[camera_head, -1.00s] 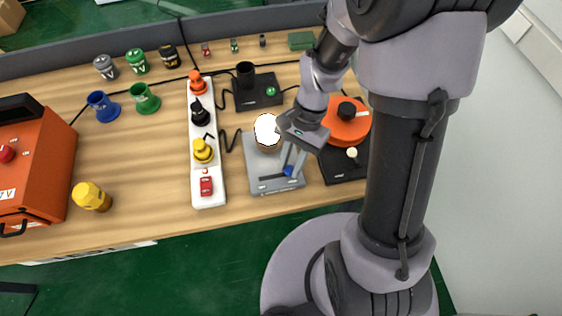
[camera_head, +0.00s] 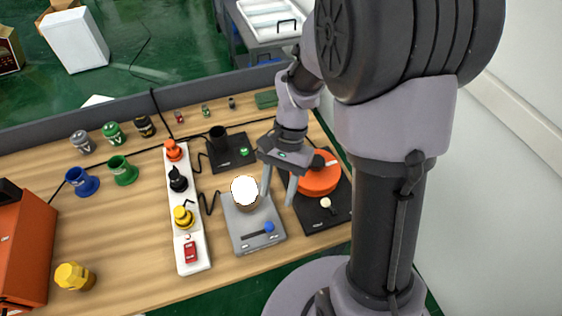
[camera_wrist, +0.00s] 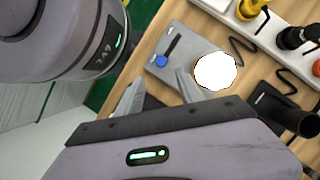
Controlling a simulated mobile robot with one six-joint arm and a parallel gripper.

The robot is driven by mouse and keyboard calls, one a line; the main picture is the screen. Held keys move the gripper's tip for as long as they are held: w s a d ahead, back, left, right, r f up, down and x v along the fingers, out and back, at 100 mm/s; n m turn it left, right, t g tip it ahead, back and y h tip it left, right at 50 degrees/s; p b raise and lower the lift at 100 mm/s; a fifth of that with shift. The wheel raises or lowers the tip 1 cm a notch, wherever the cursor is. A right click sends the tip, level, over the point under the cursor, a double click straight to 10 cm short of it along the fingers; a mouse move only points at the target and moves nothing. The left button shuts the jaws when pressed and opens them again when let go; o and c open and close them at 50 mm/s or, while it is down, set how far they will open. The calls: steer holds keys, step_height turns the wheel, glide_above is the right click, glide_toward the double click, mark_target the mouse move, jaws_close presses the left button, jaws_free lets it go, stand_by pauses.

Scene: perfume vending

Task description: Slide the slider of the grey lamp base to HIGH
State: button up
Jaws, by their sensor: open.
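The grey lamp base (camera_head: 240,240) lies flat near the front edge of the table, with a brightly glowing white lamp (camera_head: 245,190) at its back. Its blue slider knob (camera_head: 269,227) sits at the right end of the dark slot; no HIGH label is readable. In the wrist view the blue knob (camera_wrist: 161,61) is at the near end of the slot, and the lamp (camera_wrist: 215,71) glows. My gripper (camera_head: 278,198) is open and empty, above the right back part of the base, apart from the knob. Its fingers also show in the wrist view (camera_wrist: 158,80).
A black stand with an orange disc (camera_head: 318,182) is close on the right. A white strip (camera_head: 190,262) with several coloured plugs is on the left. A black base (camera_head: 225,160) with a cup stands behind.

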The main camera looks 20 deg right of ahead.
steer(key=p+v, duration=0.2)
steer(key=v, duration=0.5)
steer(key=shift+r, duration=0.3)
steer(key=shift+w, duration=0.1)
steer(key=s+a+r+n+t+b, duration=0.2)
steer(key=s+r+t+b, duration=0.1)
steer(key=s+t, duration=0.1)
steer(key=s+a+r+n+t+h+b, duration=0.1)
steer(key=s+a+r+n+t+b, duration=0.1)
steer(key=s, duration=0.4)
steer(key=a+n+t+b, duration=0.1)
steer(key=t+b, duration=0.1)
steer(key=shift+s+a+r+t, duration=0.2)
steer(key=shift+a+r+t, duration=0.1)
steer(key=shift+r+t, duration=0.1)
stand_by(1.8)
